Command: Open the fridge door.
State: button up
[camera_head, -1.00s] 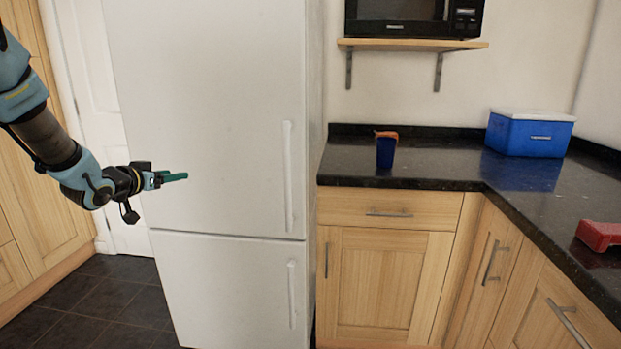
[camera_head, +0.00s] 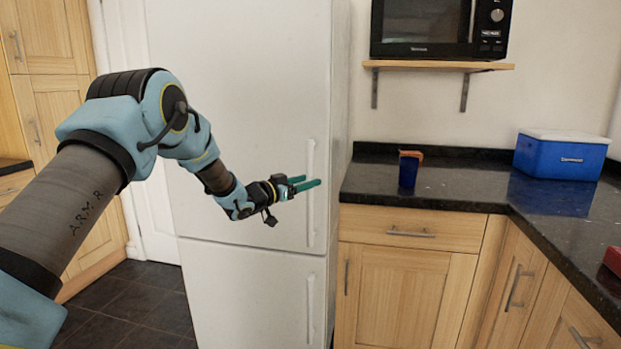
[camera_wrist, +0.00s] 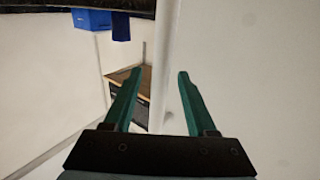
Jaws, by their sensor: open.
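The white fridge has a tall upper door (camera_head: 235,90), which is shut, with a long vertical white handle (camera_head: 311,155) near its right edge. A shut lower door (camera_head: 250,285) has its own handle (camera_head: 310,305). My gripper (camera_head: 312,181) is open and empty, its green fingers pointing right, in front of the upper handle at mid-height. In the wrist view the two fingers of my gripper (camera_wrist: 159,72) are spread, with a pale vertical strip showing between and beyond them. I cannot tell whether they touch the handle.
A black counter (camera_head: 465,185) over wooden cabinets (camera_head: 400,300) adjoins the fridge's right side. A blue cup (camera_head: 408,173), a blue cooler box (camera_head: 560,157) and a red object (camera_head: 613,261) are on it. A microwave (camera_head: 440,28) sits on a shelf above. Dark tiled floor (camera_head: 130,305) lies left.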

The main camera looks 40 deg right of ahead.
jog(key=shift+d, duration=0.85)
jog(key=shift+c, duration=0.2)
grip_shut()
dwell(0.7)
